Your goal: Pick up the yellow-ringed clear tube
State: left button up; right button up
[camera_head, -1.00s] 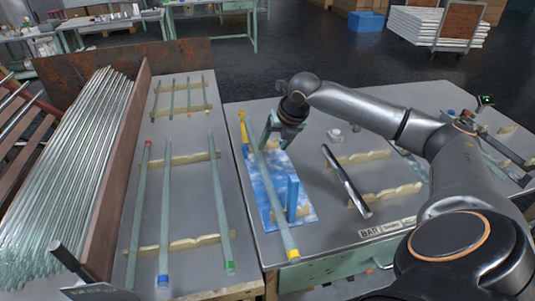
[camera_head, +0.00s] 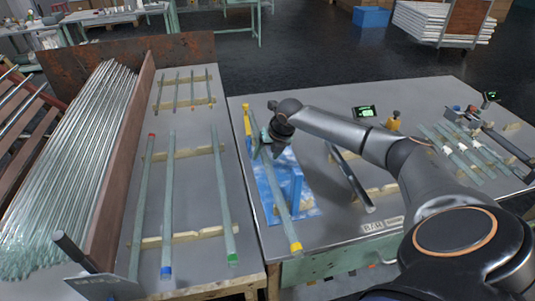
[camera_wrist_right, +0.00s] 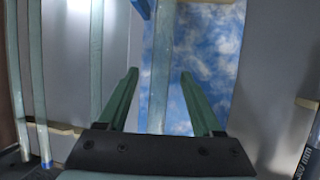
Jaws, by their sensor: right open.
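The clear tube with a yellow ring (camera_head: 284,213) at its near end lies over a blue cloud-patterned mat on the right-hand table. My right gripper (camera_head: 267,153) is over the tube's far half, pointing down. In the right wrist view its two green fingers (camera_wrist_right: 160,78) are apart, with a pale tube (camera_wrist_right: 159,60) running lengthwise between them. No closed grip on it shows. I cannot tell how far the fingertips are above or around the tube. My left gripper is not in view.
A dark bar (camera_head: 350,178) rests on wooden supports further right. Red-, blue- and green-ringed tubes (camera_head: 167,205) lie on the left table. A rack of long glass tubes (camera_head: 65,170) stands far left.

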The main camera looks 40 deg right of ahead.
jog(key=shift+c, duration=0.4)
grip_shut()
